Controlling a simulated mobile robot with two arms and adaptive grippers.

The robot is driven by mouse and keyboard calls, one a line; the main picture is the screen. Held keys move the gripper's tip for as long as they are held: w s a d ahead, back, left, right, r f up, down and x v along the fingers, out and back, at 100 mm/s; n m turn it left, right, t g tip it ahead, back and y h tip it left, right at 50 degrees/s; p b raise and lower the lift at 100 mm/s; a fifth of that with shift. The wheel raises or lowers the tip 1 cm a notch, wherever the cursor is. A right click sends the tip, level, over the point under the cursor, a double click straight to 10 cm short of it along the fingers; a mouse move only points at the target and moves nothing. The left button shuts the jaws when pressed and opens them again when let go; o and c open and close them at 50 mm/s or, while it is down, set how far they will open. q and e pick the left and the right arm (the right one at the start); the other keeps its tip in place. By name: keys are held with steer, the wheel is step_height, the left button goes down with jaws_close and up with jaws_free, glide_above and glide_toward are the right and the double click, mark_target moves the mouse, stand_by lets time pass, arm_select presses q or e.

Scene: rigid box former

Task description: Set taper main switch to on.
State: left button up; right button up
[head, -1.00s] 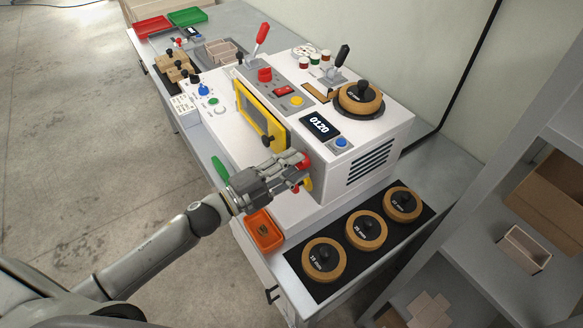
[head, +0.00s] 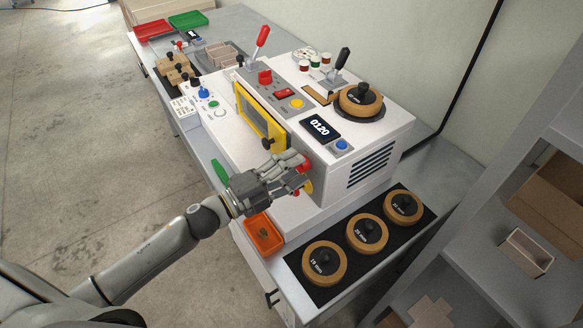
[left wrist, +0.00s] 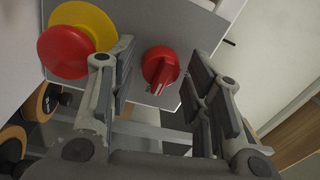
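The taper's main switch looks to be the red rotary knob (left wrist: 161,68) on a grey plate in the left wrist view. Its raised grip points down in that picture, and its marking is too small to read. My left gripper (head: 297,171) is at the near end of the white machine (head: 345,170) in the head view. In the left wrist view its open fingers (left wrist: 160,62) stand on either side of the knob, with gaps visible. A red mushroom button (left wrist: 64,52) on a yellow base is left of the left finger. My right gripper is not in view.
An orange tray (head: 264,236) lies below my left gripper. Several tape rolls, one of them here (head: 325,262), rest on a black mat (head: 300,283) to the right. A yellow-framed window (head: 258,112) is on the machine's front. A grey shelf (head: 480,262) stands at the right.

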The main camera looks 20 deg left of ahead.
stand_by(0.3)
arm_select(q)
steer(key=v, duration=1.2)
stand_by(0.4)
